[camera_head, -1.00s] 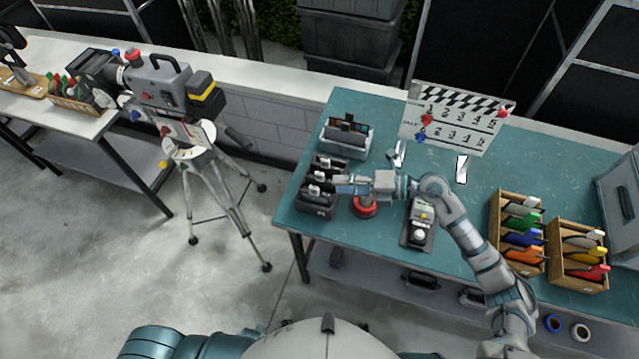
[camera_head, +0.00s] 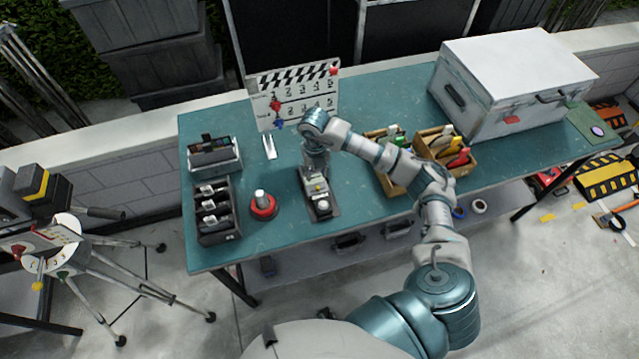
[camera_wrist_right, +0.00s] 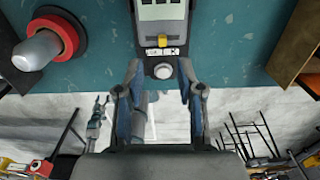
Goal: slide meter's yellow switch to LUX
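The dark handheld meter (camera_head: 321,203) lies on the teal table, its white dome toward the near edge. In the right wrist view the meter (camera_wrist_right: 148,28) fills the top middle. Its small yellow switch (camera_wrist_right: 163,40) sits on a labelled strip above the white dome (camera_wrist_right: 162,70); the labels are too small to read. My right gripper (camera_head: 316,172) points down over the far part of the meter. In the wrist view my right gripper (camera_wrist_right: 160,72) is open and empty, its fingers either side of the meter's dome end. My left gripper is not in view.
A red round-based object (camera_head: 263,206) and a dark slotted holder (camera_head: 236,234) stand left of the meter. A clapperboard (camera_head: 298,97) stands behind. Wooden boxes with coloured items (camera_head: 472,170) and a large case (camera_head: 510,85) are to the right.

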